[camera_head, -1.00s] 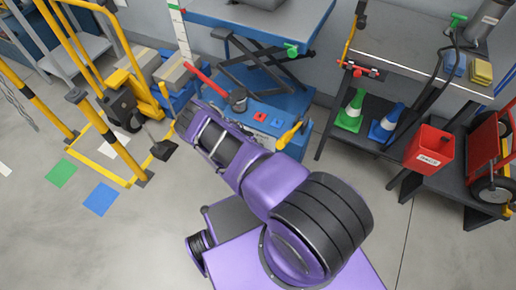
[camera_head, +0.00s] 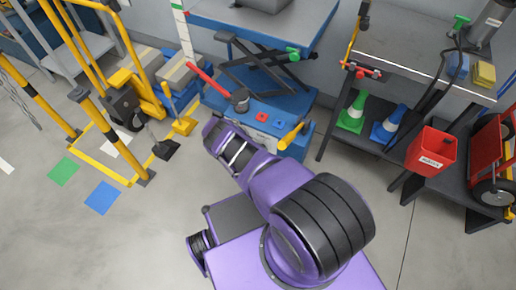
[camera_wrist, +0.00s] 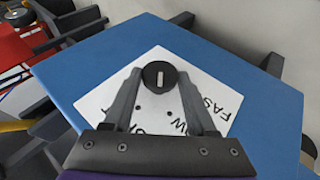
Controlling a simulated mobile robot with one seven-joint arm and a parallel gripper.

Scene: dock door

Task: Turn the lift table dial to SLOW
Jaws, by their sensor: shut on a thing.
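The dial (camera_wrist: 160,69) is a round black knob with a short white mark, on a white label plate (camera_wrist: 96,103) on the blue lift table box (camera_wrist: 75,82). My gripper (camera_wrist: 160,88) has one finger on each side of the dial and is shut on it. The mark stands upright in the wrist view. In the head view the box (camera_head: 292,150) shows behind my arm, which hides the dial and fingertips.
A yellow frame (camera_head: 113,138) stands to the left. A black shelf cart (camera_head: 355,145) and a red bin (camera_head: 432,150) stand to the right.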

